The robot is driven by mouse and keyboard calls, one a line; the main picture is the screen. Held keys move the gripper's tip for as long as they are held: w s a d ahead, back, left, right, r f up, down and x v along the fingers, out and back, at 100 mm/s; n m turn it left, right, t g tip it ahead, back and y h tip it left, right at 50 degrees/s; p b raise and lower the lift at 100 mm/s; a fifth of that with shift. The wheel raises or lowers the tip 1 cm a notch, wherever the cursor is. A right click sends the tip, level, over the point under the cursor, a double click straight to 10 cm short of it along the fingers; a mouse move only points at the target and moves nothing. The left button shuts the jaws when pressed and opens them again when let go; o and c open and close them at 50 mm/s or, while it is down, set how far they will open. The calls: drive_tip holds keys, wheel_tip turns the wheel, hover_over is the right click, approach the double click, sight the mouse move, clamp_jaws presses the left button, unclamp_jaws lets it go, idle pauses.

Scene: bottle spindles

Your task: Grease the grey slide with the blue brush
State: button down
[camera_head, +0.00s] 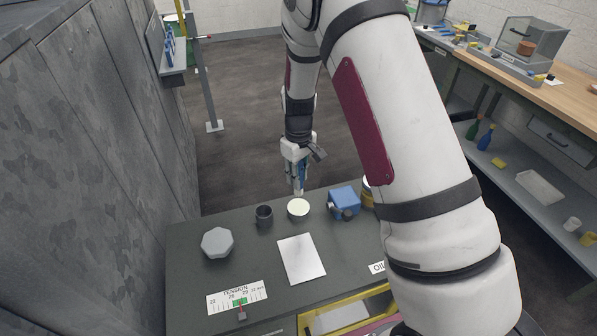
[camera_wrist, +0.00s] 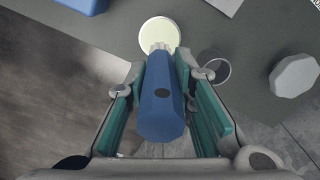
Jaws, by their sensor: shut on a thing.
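The blue brush (camera_wrist: 160,108) is held between the green-lined fingers of my gripper (camera_wrist: 170,75), with its handle toward the wrist camera. Its pale tip overlaps the round pot with the cream-coloured top (camera_wrist: 160,34); I cannot tell whether it touches. In the head view my gripper (camera_head: 298,180) points down just above and behind that pot (camera_head: 298,209), at the table's far edge. A flat light-grey plate (camera_head: 301,259) lies on the table in front of the pot. I cannot tell for sure whether this plate is the grey slide.
A dark cup (camera_head: 264,216) and a grey octagonal piece (camera_head: 217,243) stand left of the pot. A blue block with a knob (camera_head: 344,202) stands right. A tension scale (camera_head: 237,298) lies at the table's front left. A grey wall (camera_head: 95,150) is close on the left.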

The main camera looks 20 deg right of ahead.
sight(299, 191)
drive_tip(key=shift+f+b, duration=0.55)
drive_tip(key=shift+f, duration=2.15)
drive_tip(key=shift+f, duration=0.65)
drive_tip(key=shift+r, duration=0.1)
drive_tip(key=shift+r+p, duration=0.6)
drive_tip(key=shift+r, duration=2.9)
